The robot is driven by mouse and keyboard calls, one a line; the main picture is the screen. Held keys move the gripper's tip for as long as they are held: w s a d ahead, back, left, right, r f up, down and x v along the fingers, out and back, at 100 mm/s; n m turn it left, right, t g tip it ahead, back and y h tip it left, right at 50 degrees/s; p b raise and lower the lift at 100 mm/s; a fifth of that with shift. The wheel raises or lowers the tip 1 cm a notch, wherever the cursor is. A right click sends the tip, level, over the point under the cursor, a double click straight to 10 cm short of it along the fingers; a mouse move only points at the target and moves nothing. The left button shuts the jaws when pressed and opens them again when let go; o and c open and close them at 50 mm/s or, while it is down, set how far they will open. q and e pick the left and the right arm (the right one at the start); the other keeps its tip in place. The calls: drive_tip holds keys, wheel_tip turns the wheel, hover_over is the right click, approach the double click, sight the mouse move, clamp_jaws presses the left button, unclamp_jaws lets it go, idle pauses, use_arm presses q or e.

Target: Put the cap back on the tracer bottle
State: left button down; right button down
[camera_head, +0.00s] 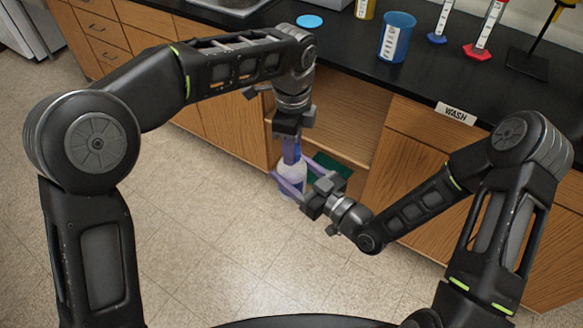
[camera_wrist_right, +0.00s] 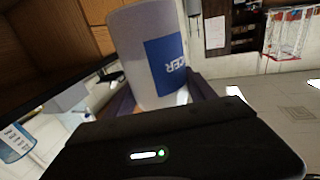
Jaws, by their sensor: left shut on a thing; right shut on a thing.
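The white tracer bottle (camera_head: 292,178) is in front of the open cabinet bay, below counter height. The right wrist view shows its white body with a blue label (camera_wrist_right: 163,62), sideways in that picture. My right gripper (camera_head: 280,176) comes in from the right with its purple fingers shut around the bottle's body. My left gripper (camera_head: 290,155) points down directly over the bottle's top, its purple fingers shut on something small. That is probably the cap, but the fingers hide it. I cannot tell whether it touches the bottle's neck.
The black counter (camera_head: 345,62) runs above the cabinets. It carries a blue disc (camera_head: 309,21), a blue labelled beaker (camera_head: 396,37) and cylinders with blue (camera_head: 437,38) and red (camera_head: 477,50) bases. A green mat (camera_head: 333,166) lies in the open bay. The tiled floor is clear.

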use_arm(q)
drive_tip(key=shift+m, duration=0.4)
drive_tip(key=c, duration=0.9)
unclamp_jaws()
drive_tip(key=shift+r, duration=0.1)
drive_tip(key=shift+r, duration=3.65)
